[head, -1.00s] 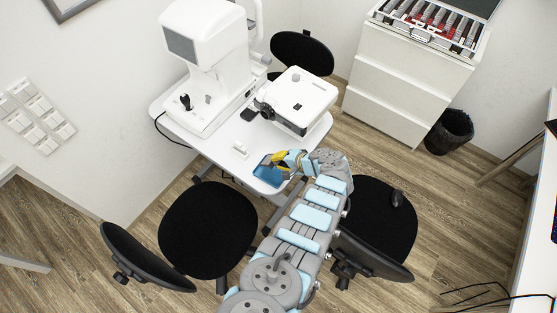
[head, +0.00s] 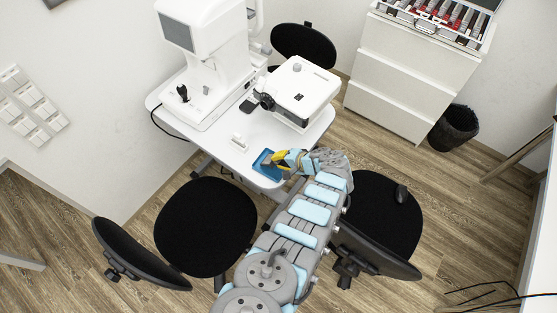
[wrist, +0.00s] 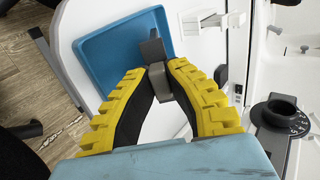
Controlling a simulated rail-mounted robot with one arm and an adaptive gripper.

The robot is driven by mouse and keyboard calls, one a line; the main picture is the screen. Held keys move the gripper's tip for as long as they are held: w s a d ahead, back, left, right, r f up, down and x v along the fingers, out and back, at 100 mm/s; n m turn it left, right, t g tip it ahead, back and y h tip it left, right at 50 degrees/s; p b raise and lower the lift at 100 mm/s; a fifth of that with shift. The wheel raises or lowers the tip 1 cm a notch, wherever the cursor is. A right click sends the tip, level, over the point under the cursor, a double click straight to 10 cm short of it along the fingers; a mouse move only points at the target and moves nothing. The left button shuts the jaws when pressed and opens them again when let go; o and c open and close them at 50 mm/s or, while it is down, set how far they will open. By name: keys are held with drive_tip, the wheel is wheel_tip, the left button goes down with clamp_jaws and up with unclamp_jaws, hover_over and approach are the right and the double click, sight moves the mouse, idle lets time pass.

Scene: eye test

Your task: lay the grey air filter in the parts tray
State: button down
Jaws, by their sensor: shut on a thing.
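The blue parts tray (wrist: 92,50) lies on the white table near its front edge. It also shows in the head view (head: 262,170), partly hidden by my gripper. My gripper (wrist: 166,68), with yellow ridged fingers, is shut on the grey air filter (wrist: 152,48), a small grey block held between the fingertips. In the wrist view the filter's far end overlaps the tray's right part. I cannot tell whether it touches the tray floor. In the head view my gripper (head: 276,160) is at the tray's right side, and the filter is too small to make out.
On the white table (head: 210,150) stand a tall white eye-test instrument (head: 200,60) and a boxy white device (head: 300,92) behind the tray. A small white object (head: 238,142) stands left of the tray. Black chairs (head: 205,225) surround the table front.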

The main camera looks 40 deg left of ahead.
drive_tip(key=c, duration=1.2)
unclamp_jaws()
drive_tip(key=shift+o, duration=0.2)
drive_tip(key=shift+d, duration=0.3)
drive_tip(key=shift+d+r, duration=0.15)
drive_tip(key=shift+d, duration=0.05)
drive_tip(key=shift+v, duration=1.15)
drive_tip(key=s+v, duration=0.1)
drive_tip(key=v, duration=0.7)
drive_tip(key=shift+w+r, duration=0.4)
drive_tip(key=shift+w, duration=0.15)
drive_tip(key=shift+s+d, duration=0.1)
